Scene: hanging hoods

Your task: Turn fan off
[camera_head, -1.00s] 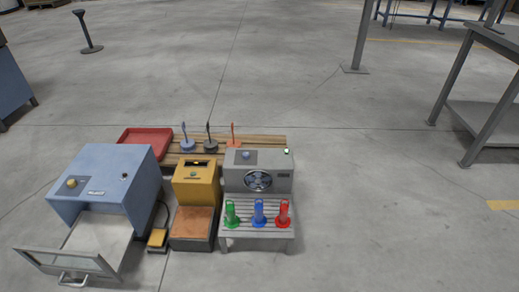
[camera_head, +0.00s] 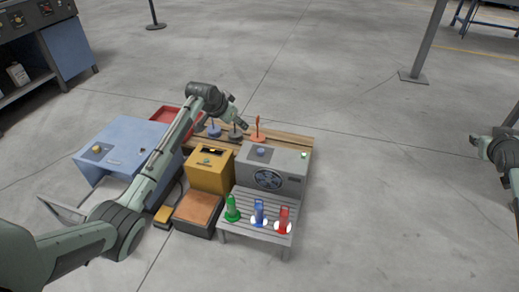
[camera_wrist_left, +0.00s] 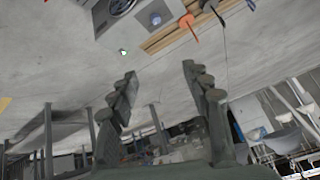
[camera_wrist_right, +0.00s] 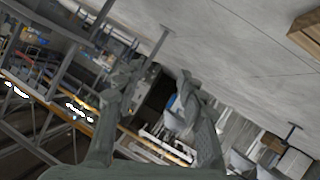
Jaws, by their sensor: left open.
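The fan is a grey box (camera_head: 280,163) with a dark round grille on its front. A blue-grey knob (camera_head: 262,152) and a small green lit button (camera_head: 304,156) are on its top. In the left wrist view the fan box (camera_wrist_left: 108,12) is at the top edge, with its knob (camera_wrist_left: 155,19) and the green light (camera_wrist_left: 123,51). My left gripper (camera_head: 243,124) is open and empty, above and behind the fan box, apart from it. Its fingers are spread in the left wrist view (camera_wrist_left: 158,75). My right gripper (camera_wrist_right: 150,85) is open and empty, away from the fan.
Green, blue and red pieces (camera_head: 258,213) stand on the slatted stand (camera_head: 270,236) before the fan. A yellow box (camera_head: 210,172) and a blue box (camera_head: 120,145) are to its left. Upright tools stand on a wooden pallet (camera_head: 290,137) behind. Floor to the right is clear.

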